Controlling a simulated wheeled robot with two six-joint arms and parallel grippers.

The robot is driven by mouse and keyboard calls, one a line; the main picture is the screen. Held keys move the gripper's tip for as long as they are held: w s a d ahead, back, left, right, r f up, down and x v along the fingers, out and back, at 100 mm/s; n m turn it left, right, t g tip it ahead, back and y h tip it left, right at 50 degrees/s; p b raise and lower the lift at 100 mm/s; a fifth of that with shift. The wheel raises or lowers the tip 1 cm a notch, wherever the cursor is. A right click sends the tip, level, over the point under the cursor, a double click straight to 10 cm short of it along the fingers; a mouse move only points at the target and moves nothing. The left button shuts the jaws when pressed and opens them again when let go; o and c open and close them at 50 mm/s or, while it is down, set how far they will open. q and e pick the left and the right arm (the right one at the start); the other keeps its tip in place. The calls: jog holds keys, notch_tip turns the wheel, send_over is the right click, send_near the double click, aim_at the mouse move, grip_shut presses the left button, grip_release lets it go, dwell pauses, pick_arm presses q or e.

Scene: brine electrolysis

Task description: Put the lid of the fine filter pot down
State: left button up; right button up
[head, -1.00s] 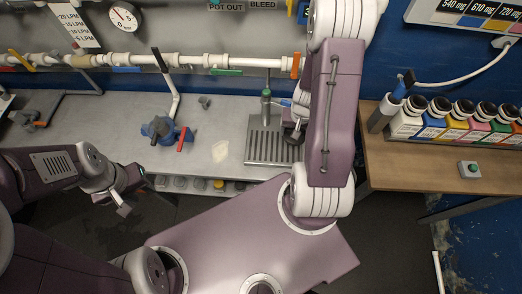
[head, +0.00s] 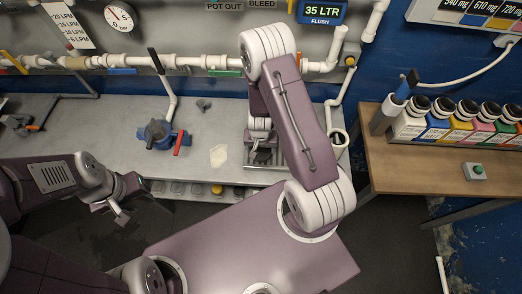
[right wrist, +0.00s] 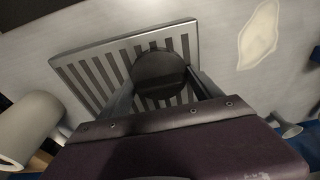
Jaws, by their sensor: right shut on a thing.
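A dark round lid (right wrist: 158,72) is between the fingers of my right gripper (right wrist: 160,88) in the right wrist view. The gripper is shut on it, over a slatted metal drain tray (right wrist: 92,48); I cannot tell whether the lid touches the slats. In the head view my right gripper (head: 262,150) is over the tray (head: 292,152), largely hidden by my arm. A white open-topped cylinder (head: 338,139), perhaps the filter pot, stands right of the tray; a white cylinder (right wrist: 28,128) also shows at left in the wrist view. My left gripper (head: 122,215) is off the bench front, its fingers unclear.
A blue valve with a red handle (head: 158,134) and a pale patch (head: 219,155) are on the bench left of the tray. White pipes (head: 190,62) run behind. A wooden table (head: 400,165) with several coloured bottles stands right. The bench between valve and tray is mostly clear.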

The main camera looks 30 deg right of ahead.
jog(key=shift+w, duration=0.1)
jog(key=shift+f, duration=0.2)
jog(key=o, duration=1.5)
jog(key=shift+o, duration=1.1)
